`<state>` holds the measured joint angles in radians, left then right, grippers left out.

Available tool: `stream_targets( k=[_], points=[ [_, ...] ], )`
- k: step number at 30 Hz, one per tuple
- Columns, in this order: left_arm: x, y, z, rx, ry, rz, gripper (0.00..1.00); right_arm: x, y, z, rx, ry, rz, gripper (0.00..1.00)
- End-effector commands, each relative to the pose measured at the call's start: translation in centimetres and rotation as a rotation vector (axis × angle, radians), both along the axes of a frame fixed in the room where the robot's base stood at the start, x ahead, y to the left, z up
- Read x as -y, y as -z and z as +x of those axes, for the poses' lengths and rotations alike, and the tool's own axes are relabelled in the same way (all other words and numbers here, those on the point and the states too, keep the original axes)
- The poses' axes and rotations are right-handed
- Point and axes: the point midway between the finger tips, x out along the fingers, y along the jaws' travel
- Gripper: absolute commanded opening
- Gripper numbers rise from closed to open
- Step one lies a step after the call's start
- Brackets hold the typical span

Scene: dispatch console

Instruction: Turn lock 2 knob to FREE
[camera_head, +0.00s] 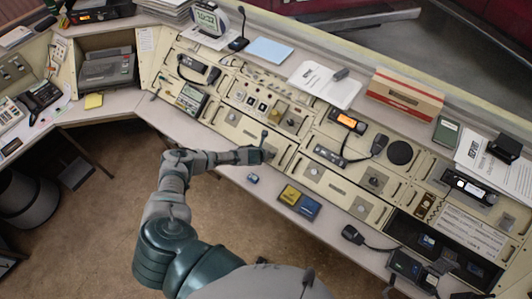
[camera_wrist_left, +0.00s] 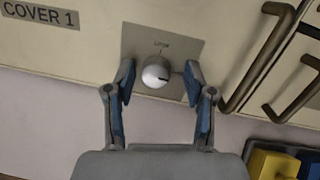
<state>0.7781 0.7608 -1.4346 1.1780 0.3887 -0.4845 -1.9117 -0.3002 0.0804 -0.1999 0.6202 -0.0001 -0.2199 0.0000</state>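A round pale knob (camera_wrist_left: 155,72) sits on a grey plate on the cream console front in the left wrist view. A dark mark on it points to the right. The small print above it is too blurred to read, so I cannot tell its lock number. A label to its left reads COVER 1. My left gripper (camera_wrist_left: 160,66) is open, with one finger on each side of the knob and visible gaps. In the head view my left gripper (camera_head: 265,147) is at the console front and hides this knob. My right gripper is not in view.
Other knobs (camera_head: 313,171) (camera_head: 375,181) sit on panels to the right. Dark bar handles (camera_wrist_left: 262,58) stand out right of the knob. A yellow box (camera_head: 290,194) and a blue box (camera_head: 308,207) lie on the ledge, near a small blue item (camera_head: 252,178).

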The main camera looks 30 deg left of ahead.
Motion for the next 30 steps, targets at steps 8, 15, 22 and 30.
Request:
stream_targets(
  k=[8, 15, 22, 30],
  points=[
    [-0.2, -0.1, -0.1, 0.001, -0.002, 0.001, 0.55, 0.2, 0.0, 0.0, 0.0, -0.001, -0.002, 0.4],
    [-0.3, -2.0, -1.7, 0.0, -0.002, -0.001, 0.55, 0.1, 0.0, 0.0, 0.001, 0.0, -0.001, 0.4],
    [-0.1, -5.6, -4.6, 0.0, -0.001, -0.001, 0.55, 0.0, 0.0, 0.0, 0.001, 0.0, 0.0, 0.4],
    [0.1, -8.6, -7.1, -0.002, -0.001, -0.001, 0.55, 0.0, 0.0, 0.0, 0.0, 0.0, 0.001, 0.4]
  ],
)
